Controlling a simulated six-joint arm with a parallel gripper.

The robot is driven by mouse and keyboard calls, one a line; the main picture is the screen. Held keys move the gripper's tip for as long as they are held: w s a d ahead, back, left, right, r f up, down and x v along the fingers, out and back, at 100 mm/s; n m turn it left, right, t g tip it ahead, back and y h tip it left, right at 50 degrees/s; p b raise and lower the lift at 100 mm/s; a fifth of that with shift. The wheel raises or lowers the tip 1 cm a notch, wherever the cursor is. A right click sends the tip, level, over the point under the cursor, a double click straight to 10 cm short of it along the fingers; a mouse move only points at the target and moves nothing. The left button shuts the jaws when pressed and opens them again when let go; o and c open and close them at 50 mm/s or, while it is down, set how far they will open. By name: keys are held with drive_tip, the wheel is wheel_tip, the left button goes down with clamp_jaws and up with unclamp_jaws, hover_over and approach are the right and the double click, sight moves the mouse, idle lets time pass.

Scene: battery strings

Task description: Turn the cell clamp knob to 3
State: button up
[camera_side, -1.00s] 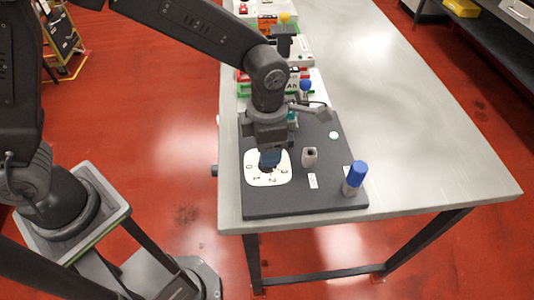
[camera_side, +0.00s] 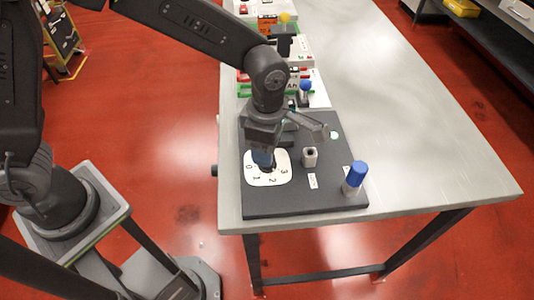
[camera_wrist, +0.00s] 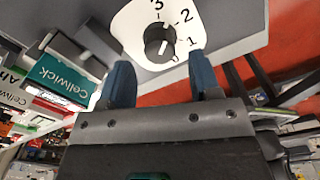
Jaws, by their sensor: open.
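The cell clamp knob (camera_wrist: 159,42) is a dark round knob on a white dial plate (camera_wrist: 130,28) marked 0, 1, 2 and 3. A pale mark on the knob appears to point to the 0 and 1 side; the exact number is hard to tell. My gripper (camera_wrist: 159,61) is open, its two blue fingers apart, with the knob just beyond the gap between their tips. In the side view my gripper (camera_side: 263,160) is low over the left part of the dial plate (camera_side: 282,174) and mostly hides the knob. I cannot tell if the fingers touch it.
The dial sits on a dark grey board (camera_side: 300,205) at the table's near left corner. A blue-capped cylinder (camera_side: 355,178) and a small grey post (camera_side: 310,157) stand to the right. A teal Cellwick block (camera_wrist: 65,78) is close by. The table's right side is clear.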

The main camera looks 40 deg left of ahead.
drive_tip(key=shift+f, duration=1.75)
drive_tip(key=c, duration=0.8)
drive_tip(key=shift+o, duration=0.2)
drive_tip(key=n, duration=0.4)
drive_tip(key=shift+n, duration=0.4)
drive_tip(key=o, duration=0.8)
drive_tip(key=shift+c, duration=0.2)
drive_tip(key=shift+r, duration=0.15)
drive_tip(key=shift+r, duration=1.65)
